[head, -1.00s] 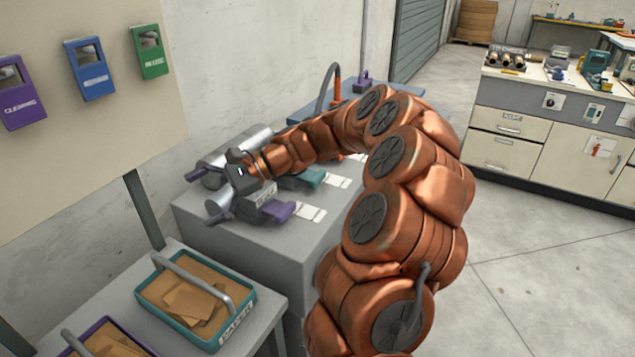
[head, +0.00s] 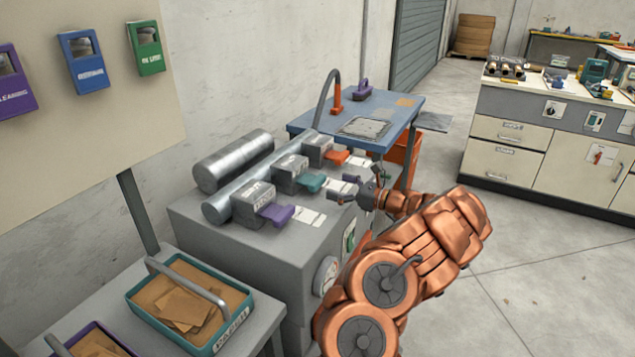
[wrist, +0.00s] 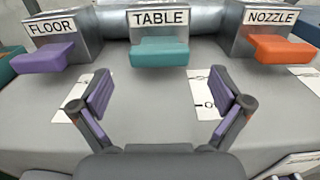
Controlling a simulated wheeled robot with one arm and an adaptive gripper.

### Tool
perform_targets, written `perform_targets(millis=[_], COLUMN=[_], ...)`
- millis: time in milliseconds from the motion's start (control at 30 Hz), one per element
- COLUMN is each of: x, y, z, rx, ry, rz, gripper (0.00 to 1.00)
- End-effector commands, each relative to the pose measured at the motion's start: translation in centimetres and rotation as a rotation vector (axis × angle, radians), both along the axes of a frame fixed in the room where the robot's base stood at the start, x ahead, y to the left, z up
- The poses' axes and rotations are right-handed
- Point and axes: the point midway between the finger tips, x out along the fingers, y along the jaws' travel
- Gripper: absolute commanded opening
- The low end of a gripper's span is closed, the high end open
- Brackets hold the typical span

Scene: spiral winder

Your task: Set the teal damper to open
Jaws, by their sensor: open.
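The teal damper handle (head: 310,181) sticks out from a grey block labelled TABLE on top of the grey cabinet. In the wrist view the teal handle (wrist: 160,51) is straight ahead, at the top middle. My gripper (wrist: 163,93) is open and empty, its purple-padded fingers spread on either side of the handle's line, short of it and apart from it. In the head view my gripper (head: 366,190) is at the cabinet's right side, to the right of the teal handle. White marked plates (wrist: 203,92) lie beside the handles; their markings are too small to read surely.
A purple handle (wrist: 42,57) labelled FLOOR is left of the teal one, and an orange handle (wrist: 283,49) labelled NOZZLE is right. A silver pipe (head: 232,197) runs behind the blocks. A blue table (head: 405,104) stands beyond.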

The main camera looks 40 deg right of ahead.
Motion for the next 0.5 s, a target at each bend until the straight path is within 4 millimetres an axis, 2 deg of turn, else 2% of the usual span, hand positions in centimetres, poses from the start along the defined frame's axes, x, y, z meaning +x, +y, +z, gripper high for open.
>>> perform_targets(millis=[300, 500], x=[4.5, 6.1], y=[1.5, 2.0], z=[-0.1, 0.0], rx=[-0.001, -0.001], ry=[0.002, 0.001], rz=[0.004, 0.004], gripper=[1.00, 1.00])
